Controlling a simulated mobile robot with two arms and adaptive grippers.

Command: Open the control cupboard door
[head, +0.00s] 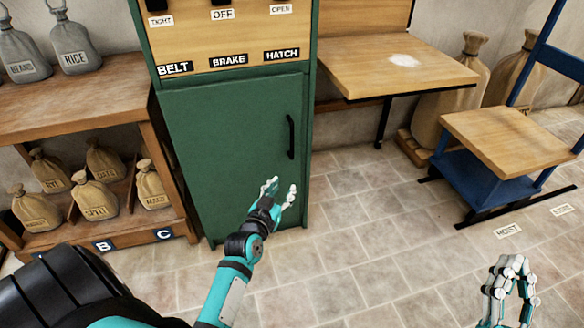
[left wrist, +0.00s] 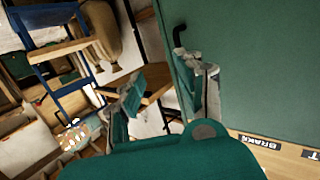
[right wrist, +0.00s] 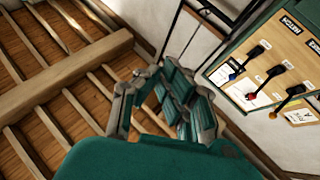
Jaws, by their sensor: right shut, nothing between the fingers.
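The green control cupboard (head: 235,110) stands in the middle of the head view. Its door (head: 225,150) looks shut, with a black vertical bar handle (head: 291,137) near its right edge. My left gripper (head: 280,190) is open and empty, in front of the door and below the handle in the head view. In the left wrist view, the left gripper's fingers (left wrist: 165,92) are spread apart. The handle (left wrist: 180,36) shows there beside one finger, partly hidden by it; contact cannot be told. My right gripper (head: 510,265) is shut and empty at the lower right, well away from the cupboard.
A panel labelled belt, brake and hatch (head: 225,40) is above the door. A wooden shelf (head: 120,90) with several sacks stands at left. A wooden table (head: 390,70) and a blue-framed stand (head: 510,125) are at right. Tiled floor (head: 350,220) before the cupboard is clear.

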